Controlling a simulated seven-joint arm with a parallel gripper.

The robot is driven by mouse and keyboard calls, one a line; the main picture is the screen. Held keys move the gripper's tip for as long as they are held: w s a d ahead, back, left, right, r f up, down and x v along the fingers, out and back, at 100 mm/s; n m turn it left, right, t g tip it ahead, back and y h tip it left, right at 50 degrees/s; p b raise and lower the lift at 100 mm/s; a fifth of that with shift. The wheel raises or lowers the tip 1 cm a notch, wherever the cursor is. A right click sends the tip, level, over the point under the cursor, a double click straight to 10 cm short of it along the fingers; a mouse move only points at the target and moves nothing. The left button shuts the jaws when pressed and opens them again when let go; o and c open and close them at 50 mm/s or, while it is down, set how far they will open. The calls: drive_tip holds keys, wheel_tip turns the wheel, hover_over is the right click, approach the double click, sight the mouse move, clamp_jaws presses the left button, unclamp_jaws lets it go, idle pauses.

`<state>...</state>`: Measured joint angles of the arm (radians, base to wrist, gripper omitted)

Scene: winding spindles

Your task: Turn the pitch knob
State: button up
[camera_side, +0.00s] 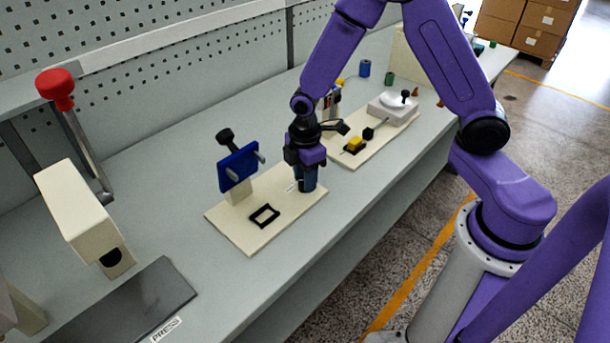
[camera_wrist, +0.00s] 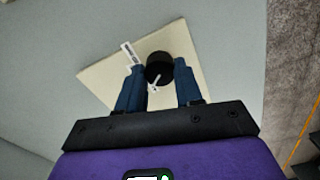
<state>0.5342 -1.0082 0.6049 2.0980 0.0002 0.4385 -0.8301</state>
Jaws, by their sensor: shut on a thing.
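The pitch knob (camera_wrist: 157,65) is a round black knob with a white pointer line, on the cream board (camera_wrist: 100,74) in the wrist view. A small white label (camera_wrist: 130,52) with print too small to read lies beside it. My gripper (camera_wrist: 160,76) is shut on the knob, with one dark blue finger on each side of it. In the side view, my gripper (camera_side: 307,180) points down at the right end of the cream board (camera_side: 248,240). There its fingers hide the knob.
On the same board stand a blue plate with a black handle (camera_side: 238,166) and a flat black square frame (camera_side: 264,216). A second board with a yellow block (camera_side: 355,144) lies behind. A cream press with a red-knobbed lever (camera_side: 75,213) stands at left.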

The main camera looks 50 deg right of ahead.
drive_tip(key=m, duration=0.4)
drive_tip(key=shift+m, duration=0.3)
drive_tip(key=m, duration=0.3)
drive_tip(key=shift+m, duration=0.3)
drive_tip(key=m, duration=0.4)
drive_tip(key=shift+m, duration=1.9)
drive_tip(key=o, duration=1)
drive_tip(key=shift+o, duration=0.2)
drive_tip(key=shift+r, duration=0.15)
wheel_tip(320, 180, up, 17)
